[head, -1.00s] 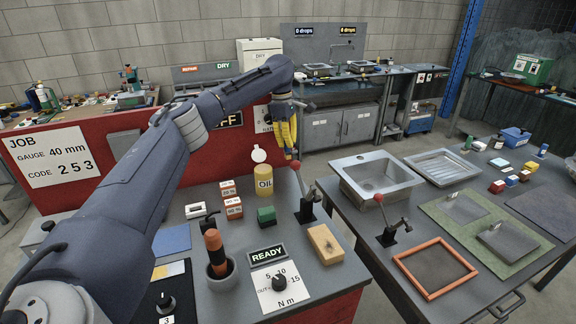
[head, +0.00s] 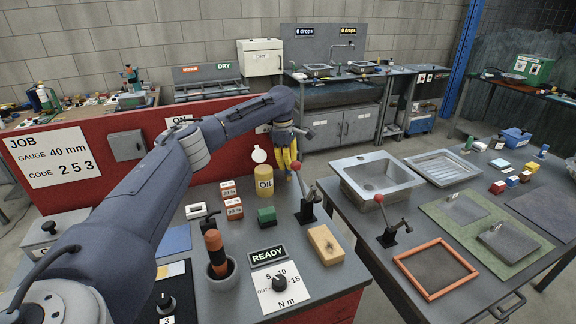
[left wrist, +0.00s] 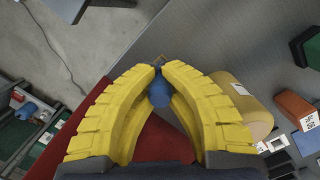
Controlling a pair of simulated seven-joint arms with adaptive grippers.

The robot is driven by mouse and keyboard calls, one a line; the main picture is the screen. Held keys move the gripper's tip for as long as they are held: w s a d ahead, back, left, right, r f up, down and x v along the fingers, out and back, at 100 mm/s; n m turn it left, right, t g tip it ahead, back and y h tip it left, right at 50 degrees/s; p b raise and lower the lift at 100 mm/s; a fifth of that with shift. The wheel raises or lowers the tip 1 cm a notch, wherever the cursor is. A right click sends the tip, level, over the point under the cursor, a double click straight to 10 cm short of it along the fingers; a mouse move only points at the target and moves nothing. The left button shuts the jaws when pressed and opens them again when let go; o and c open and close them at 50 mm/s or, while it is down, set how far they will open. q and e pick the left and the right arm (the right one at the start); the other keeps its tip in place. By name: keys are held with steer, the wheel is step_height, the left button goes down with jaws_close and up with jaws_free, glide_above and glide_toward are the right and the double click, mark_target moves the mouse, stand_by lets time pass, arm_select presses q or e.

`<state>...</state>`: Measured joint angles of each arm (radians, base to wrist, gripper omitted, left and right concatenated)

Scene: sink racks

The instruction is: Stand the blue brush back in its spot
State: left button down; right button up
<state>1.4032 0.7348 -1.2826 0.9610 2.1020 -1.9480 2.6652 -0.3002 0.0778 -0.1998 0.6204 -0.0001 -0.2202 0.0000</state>
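My left gripper (head: 287,174) is over the far edge of the near bench, just behind the yellow oil can (head: 264,182) and near a red-knobbed lever. In the left wrist view its yellow fingers (left wrist: 160,68) curve in and close around a smooth blue piece (left wrist: 159,94), which looks like the handle of the blue brush. The brush's far end is hidden by the fingers and is too small to make out in the head view. The brush's spot cannot be made out. My right gripper is not in view.
The red-knobbed lever (head: 307,205) stands close to the gripper. Red-and-white boxes (head: 232,208), a green block (head: 266,216) and a cup (head: 222,272) with an orange-handled tool stand on the near bench. A sink (head: 376,176) is on the right bench. Floor shows between the benches.

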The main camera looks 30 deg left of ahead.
mark_target(285, 172)
arm_select(q)
steer(key=shift+f, duration=0.1)
steer(key=c, duration=1.6)
jaws_free()
steer(key=r, duration=0.8)
steer(key=a+r, duration=0.1)
steer(key=r, duration=0.3)
steer(key=shift+s+a+r, duration=0.1)
steer(key=shift+r, duration=0.05)
